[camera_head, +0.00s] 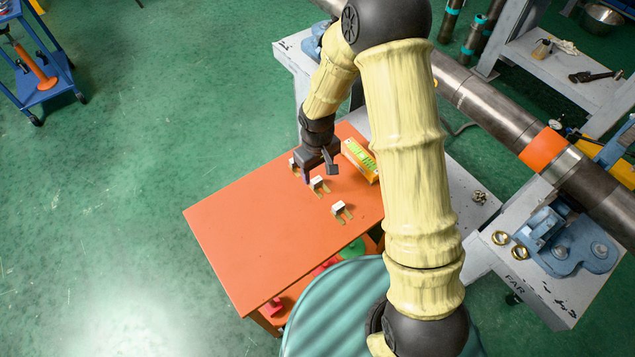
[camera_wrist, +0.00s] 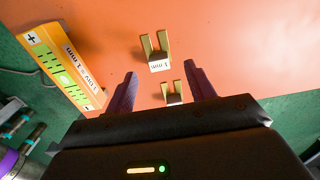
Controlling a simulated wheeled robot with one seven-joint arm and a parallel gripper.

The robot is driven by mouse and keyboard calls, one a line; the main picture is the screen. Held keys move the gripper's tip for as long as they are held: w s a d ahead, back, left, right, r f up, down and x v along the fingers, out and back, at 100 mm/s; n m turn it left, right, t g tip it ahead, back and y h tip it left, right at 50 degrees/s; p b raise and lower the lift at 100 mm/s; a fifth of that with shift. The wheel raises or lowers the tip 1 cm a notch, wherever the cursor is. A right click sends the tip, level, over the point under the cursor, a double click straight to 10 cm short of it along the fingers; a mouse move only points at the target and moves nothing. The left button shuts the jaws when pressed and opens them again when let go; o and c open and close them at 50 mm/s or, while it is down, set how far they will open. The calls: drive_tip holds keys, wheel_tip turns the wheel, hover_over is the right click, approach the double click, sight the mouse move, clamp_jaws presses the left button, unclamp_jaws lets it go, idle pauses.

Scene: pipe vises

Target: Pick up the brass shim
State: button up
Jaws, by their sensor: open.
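Three fork-shaped brass shims with white label blocks lie in a row on the orange tabletop (camera_head: 240,215): a far shim (camera_head: 294,164), a middle shim (camera_head: 319,185) and a near shim (camera_head: 341,210). My gripper (camera_head: 319,174) is open and empty over the far end of the row, close to the far and middle shims. In the wrist view, one shim (camera_wrist: 172,94) shows between the fingers (camera_wrist: 161,76), close to the gripper body. Another shim (camera_wrist: 158,52), its label seeming to read "1 mm", lies ahead of the fingertips. Neither is held.
A yellow-orange gauge block (camera_head: 361,160) with a green scale lies right of the gripper; it also shows in the wrist view (camera_wrist: 62,66). A long steel pipe (camera_head: 500,105) rests on blue vises (camera_head: 566,240) to the right. The tabletop's left part is clear.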

sight(318, 182)
drive_tip(key=shift+f, duration=0.15)
drive_tip(key=shift+w+d+f+p, duration=0.1)
drive_tip(key=shift+f+p, duration=0.35)
drive_tip(key=shift+f, duration=2.15)
drive_tip(key=c, duration=1.1)
